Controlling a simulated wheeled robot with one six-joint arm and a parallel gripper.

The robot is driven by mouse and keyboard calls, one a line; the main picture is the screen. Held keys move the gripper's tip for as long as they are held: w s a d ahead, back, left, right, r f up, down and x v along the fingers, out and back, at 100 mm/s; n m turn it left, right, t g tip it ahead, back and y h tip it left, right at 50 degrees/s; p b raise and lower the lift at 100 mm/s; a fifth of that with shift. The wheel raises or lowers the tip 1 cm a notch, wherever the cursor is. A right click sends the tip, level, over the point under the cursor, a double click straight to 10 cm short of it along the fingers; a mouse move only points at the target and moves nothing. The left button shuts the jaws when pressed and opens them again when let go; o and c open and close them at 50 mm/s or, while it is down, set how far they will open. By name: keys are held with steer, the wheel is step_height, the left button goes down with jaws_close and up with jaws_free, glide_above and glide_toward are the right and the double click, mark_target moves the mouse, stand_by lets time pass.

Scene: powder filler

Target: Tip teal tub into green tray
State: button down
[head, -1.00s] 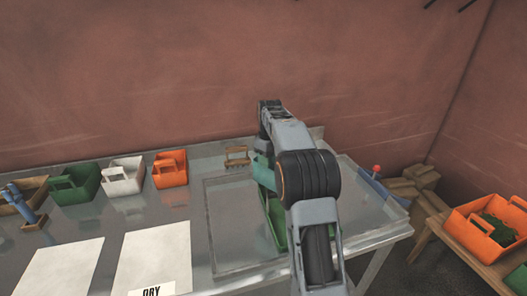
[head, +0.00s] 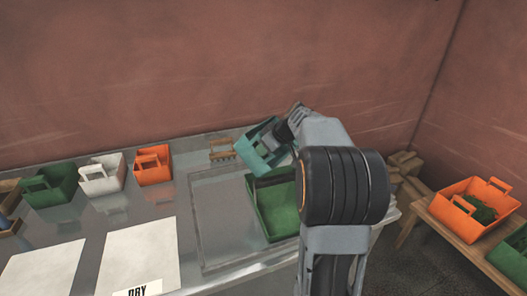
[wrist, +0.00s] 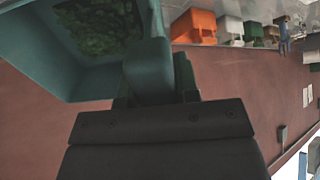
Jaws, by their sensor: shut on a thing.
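The teal tub (head: 254,156) is held by my gripper (head: 290,133) behind and above the green tray (head: 265,210), tilted in the head view. In the wrist view the teal tub (wrist: 40,60) fills the upper left, with dark green leafy-looking pieces (wrist: 98,27) inside. My gripper (wrist: 155,100) is shut on the tub's handle there. The green tray stands on the metal table, partly hidden by my arm at its right side. Whether any contents have fallen into the tray cannot be told.
A green tub (head: 50,187), a white tub (head: 101,177) and an orange tub (head: 153,166) stand along the back left. A small wooden rack (head: 222,150) is left of the teal tub. An orange tub with green contents (head: 475,202) is on a wooden stand at right.

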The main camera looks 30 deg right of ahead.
mark_target(277, 153)
steer(key=shift+s+d+f+t+y+b, duration=0.3)
steer(key=shift+s+t+b, duration=0.35)
steer(key=shift+b, duration=1.35)
steer(key=shift+s+d+f+t+y+b, duration=0.3)
steer(key=shift+t+b, duration=0.55)
steer(key=shift+b, duration=1.15)
steer(key=shift+s+f+b, duration=0.2)
steer(key=shift+b, duration=0.45)
steer(key=t+b, duration=0.1)
steer(key=b, duration=0.3)
steer(key=s+f+t+y+b, duration=0.1)
steer(key=b, duration=0.3)
steer(key=shift+s+d+f, duration=0.2)
steer(key=shift+d+f, duration=0.05)
steer(key=shift+s+d+f+b, duration=0.1)
steer(key=shift+s+f+b, duration=0.15)
steer(key=shift+b, duration=0.75)
